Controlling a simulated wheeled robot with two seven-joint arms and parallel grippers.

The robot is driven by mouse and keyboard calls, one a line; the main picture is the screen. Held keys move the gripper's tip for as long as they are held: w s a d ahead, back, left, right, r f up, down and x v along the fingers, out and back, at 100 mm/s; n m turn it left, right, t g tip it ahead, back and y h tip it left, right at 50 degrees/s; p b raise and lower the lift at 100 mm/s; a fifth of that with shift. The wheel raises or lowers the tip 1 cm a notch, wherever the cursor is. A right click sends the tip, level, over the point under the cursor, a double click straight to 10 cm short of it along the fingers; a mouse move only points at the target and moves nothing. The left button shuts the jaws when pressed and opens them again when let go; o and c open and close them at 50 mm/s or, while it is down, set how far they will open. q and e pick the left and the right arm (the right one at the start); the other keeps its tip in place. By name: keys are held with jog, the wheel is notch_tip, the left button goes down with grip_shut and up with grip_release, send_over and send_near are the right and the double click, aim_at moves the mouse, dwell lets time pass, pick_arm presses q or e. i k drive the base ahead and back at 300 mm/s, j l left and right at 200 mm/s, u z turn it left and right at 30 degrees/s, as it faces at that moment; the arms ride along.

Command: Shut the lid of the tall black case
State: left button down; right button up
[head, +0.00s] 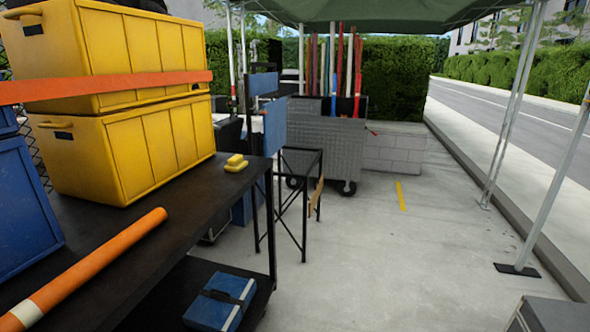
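I cannot make out a tall black case with a lid for certain. A dark grey box top with a lighter edge (552,314) is cut off at the bottom right corner; I cannot tell whether it is the case or whether it has a lid. Neither of my grippers is in the head view.
A black shelf table (130,235) on the left holds yellow crates (130,150), blue crates (22,205) and an orange tube (95,268). A black metal frame (300,200) and a grey wheeled cart (325,150) stand beyond. The concrete floor (400,270) is clear at centre right, before a canopy pole (550,195).

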aim_at(227, 130)
jog(key=i+l, duration=0.2)
jog(key=i, duration=0.35)
jog(key=i+l+u, duration=0.1)
jog(key=i, duration=0.4)
jog(key=i+l, duration=0.3)
jog(key=i, duration=0.25)
jog(key=i+l+u, duration=0.1)
jog(key=i, duration=0.4)
jog(key=i+l+u, duration=0.1)
jog(key=i+l, duration=0.25)
jog(key=i, duration=0.2)
